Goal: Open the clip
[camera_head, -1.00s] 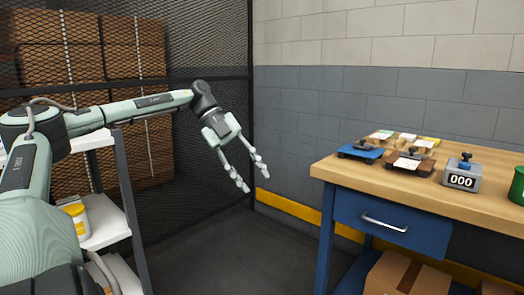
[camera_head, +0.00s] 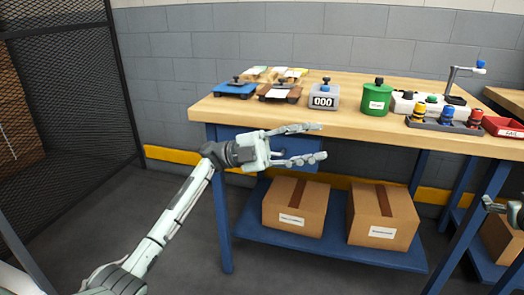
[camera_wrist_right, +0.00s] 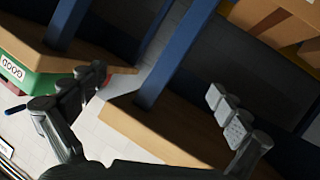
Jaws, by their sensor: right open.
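I cannot tell for sure which thing is the clip. A blue flat piece with a dark knob (camera_head: 235,90) and a brown board with white paper and a dark knob (camera_head: 279,93) lie at the left of the wooden workbench (camera_head: 225,108). My left gripper (camera_head: 320,142) is open and empty, pointing right in front of the bench's front edge and drawer. My right gripper shows partly at the right edge of the head view (camera_head: 490,203). In the right wrist view its fingers (camera_wrist_right: 160,85) are spread with nothing between them.
On the bench stand a grey counter reading 000 (camera_head: 322,97), a green tub (camera_head: 375,99) and a tray of coloured-top pieces (camera_head: 443,125). Cardboard boxes (camera_head: 294,207) sit on the lower shelf. A mesh fence (camera_head: 60,100) stands left.

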